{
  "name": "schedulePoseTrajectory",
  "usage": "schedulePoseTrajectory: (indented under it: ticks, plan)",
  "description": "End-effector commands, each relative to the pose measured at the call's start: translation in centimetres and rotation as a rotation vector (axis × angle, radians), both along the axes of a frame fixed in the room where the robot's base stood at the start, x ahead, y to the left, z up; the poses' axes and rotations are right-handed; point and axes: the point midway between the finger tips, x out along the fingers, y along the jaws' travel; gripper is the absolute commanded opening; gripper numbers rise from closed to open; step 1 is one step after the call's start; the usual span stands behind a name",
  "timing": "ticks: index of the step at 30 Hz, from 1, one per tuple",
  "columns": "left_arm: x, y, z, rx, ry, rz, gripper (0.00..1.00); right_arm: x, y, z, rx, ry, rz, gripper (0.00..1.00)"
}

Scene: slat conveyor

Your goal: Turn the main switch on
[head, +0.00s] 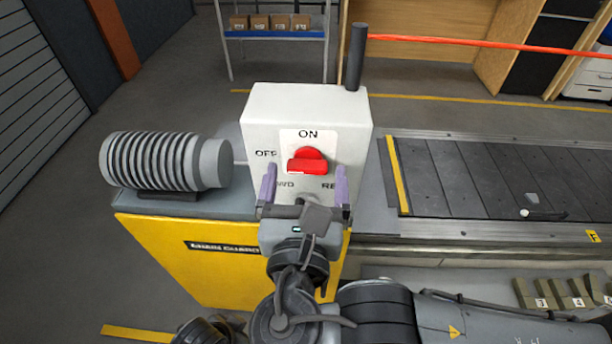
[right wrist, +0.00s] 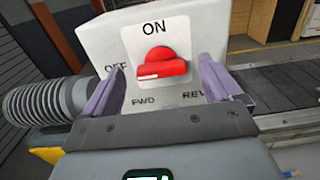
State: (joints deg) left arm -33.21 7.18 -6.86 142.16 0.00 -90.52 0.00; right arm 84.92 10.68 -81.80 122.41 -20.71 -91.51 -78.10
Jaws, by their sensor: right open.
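The main switch (head: 307,161) is a red rotary knob on the front of a white control box (head: 352,122). ON is printed above it and OFF to its upper left. Its bar lies level, with a white mark on its left half, toward the OFF side. My right gripper (head: 304,187) is open in front of the box, just below the switch. In the right wrist view the switch (right wrist: 160,65) shows between and beyond the two purple fingers, apart from them. A grey part between FWD and REV is mostly hidden by the gripper. My left gripper is not in view.
A ribbed grey motor (head: 165,161) stands left of the box on the yellow housing (head: 180,262). A dark post (head: 356,58) rises behind the box. The slat conveyor (head: 490,175) runs off to the right, with a small item (head: 528,212) near its front edge.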

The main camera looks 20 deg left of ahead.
Motion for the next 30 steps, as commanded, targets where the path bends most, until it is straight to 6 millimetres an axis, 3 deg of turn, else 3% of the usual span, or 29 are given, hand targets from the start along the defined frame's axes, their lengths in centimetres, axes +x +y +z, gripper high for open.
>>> schedulePoseTrajectory:
  ticks: [6,16,27,30]
  plan:
    - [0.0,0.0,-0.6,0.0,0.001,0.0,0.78,1.4,0.5,-0.1,0.0,0.0,0.001,0.92]
    - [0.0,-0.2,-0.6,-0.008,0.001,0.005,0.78,1.6,0.6,0.0,0.0,0.0,0.001,0.92]
    - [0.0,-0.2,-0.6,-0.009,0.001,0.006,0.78,1.6,0.6,0.0,0.0,0.0,0.001,0.35]
    - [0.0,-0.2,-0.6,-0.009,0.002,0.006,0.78,1.6,0.6,0.0,0.002,0.001,0.001,0.35]
